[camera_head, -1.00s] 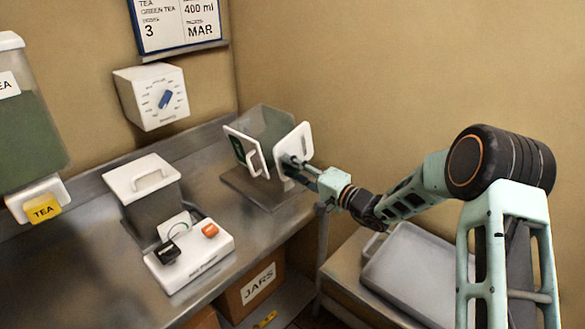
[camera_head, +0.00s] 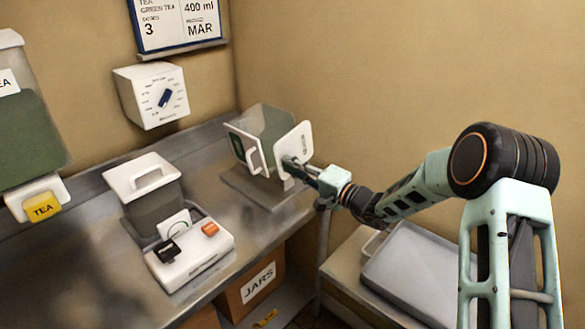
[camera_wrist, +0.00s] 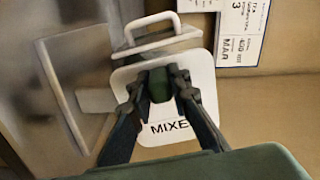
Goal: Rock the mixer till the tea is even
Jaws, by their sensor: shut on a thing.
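The mixer (camera_head: 272,122) is a see-through box with white end plates, on a flat metal base (camera_head: 262,188) on the bench. Dull green shows inside; whether the tea is even cannot be told. My gripper (camera_head: 289,163) reaches its near plate from the right. In the wrist view, my gripper (camera_wrist: 160,80) is shut on a dark green grip (camera_wrist: 159,85) in front of the white plate (camera_wrist: 180,138) lettered "MIXE". The fingers partly hide the plate. A white handle (camera_wrist: 163,18) shows above it.
A white-lidded container (camera_head: 142,178) and a white device with black and orange buttons (camera_head: 195,258) stand left on the bench. A TEA dispenser (camera_head: 30,140) is far left. A dial box (camera_head: 152,95) hangs on the wall. A grey tray (camera_head: 420,270) lies below my arm.

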